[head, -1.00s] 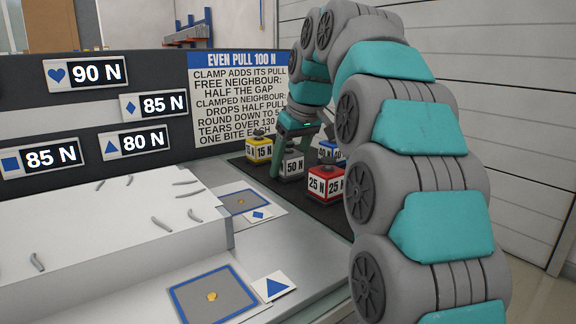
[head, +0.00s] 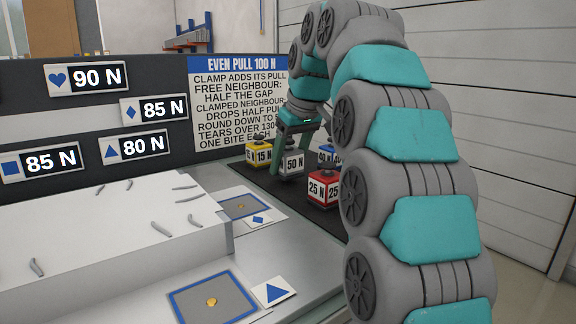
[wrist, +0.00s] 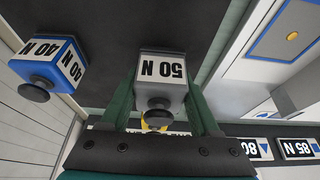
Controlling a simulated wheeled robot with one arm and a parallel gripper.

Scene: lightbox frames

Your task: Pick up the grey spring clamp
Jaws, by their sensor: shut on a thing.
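The grey spring clamp, a block labelled 50 N (head: 292,163), is on or just above the dark mat in the head view. It also shows in the wrist view (wrist: 162,68), with a dark knob on top. My gripper (head: 289,152) reaches down from above, its teal fingers on either side of the clamp. In the wrist view my gripper (wrist: 161,98) is shut on the grey clamp, which sits between the two fingers. I cannot tell clearly whether its base has left the mat.
A yellow 15 N clamp (head: 259,155) stands left, a red 25 N clamp (head: 323,188) in front right and a blue 40 N clamp (wrist: 52,65) beside it. Blue-bordered pads (head: 212,299) lie on the bench; a white block (head: 105,240) with grey pieces stands left.

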